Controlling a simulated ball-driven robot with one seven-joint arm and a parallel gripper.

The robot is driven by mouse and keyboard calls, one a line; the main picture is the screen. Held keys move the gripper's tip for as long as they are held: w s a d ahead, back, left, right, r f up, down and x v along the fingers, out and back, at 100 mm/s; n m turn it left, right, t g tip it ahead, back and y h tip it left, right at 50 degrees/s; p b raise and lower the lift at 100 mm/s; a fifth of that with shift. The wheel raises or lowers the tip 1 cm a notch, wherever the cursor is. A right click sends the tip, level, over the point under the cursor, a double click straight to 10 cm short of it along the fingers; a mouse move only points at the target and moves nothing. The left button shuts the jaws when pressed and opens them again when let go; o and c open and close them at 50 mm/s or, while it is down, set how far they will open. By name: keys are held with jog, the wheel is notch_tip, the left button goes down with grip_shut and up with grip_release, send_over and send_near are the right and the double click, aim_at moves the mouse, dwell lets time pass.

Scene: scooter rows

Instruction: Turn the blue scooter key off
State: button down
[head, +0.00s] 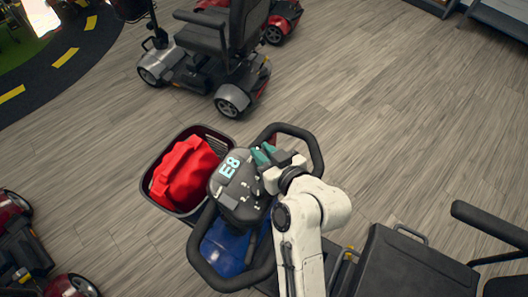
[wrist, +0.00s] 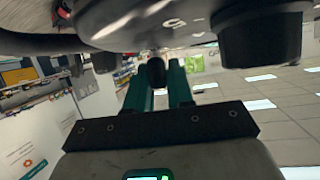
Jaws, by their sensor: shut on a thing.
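The blue scooter (head: 222,245) stands at the bottom middle of the head view, with a dark console (head: 232,188) marked E8 and loop handlebars around it. My gripper (head: 263,155) reaches over the console's right side with its teal fingers beside the console's edge. In the wrist view, its two teal fingers (wrist: 158,82) are shut on a small dark rounded piece, the key (wrist: 156,70), just under the console's dark underside. The key is hidden in the head view. Its on or off position cannot be told.
A basket (head: 150,184) with a red bag (head: 184,175) is at the scooter's front. Another grey scooter (head: 190,72) stands beyond it. Red scooters show at the lower left and top. Open wooden floor (head: 400,110) lies to the right.

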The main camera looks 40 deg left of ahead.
jog(key=shift+w+f+b, duration=0.1)
jog(key=shift+f+b, duration=0.05)
jog(key=shift+b, duration=0.2)
jog(key=n+g+b, duration=0.2)
jog(key=b, duration=0.1)
jog(key=shift+f, duration=0.15)
jog(key=n+g+b, duration=0.3)
jog(key=b, duration=0.1)
jog(key=n+g+b, duration=0.3)
jog(key=n+b, duration=0.1)
jog(key=shift+g+h+b, duration=0.3)
jog(key=shift+g+h, duration=0.1)
jog(key=n+g+b, duration=0.1)
jog(key=n+g+h+b, duration=0.1)
jog(key=n+g+b, duration=0.1)
jog(key=shift+r+n+h, duration=0.25)
jog(key=shift+n+h, duration=0.05)
jog(key=shift+h, duration=0.1)
jog(key=c, duration=1.1)
grip_release()
jog(key=shift+d+r, duration=0.1)
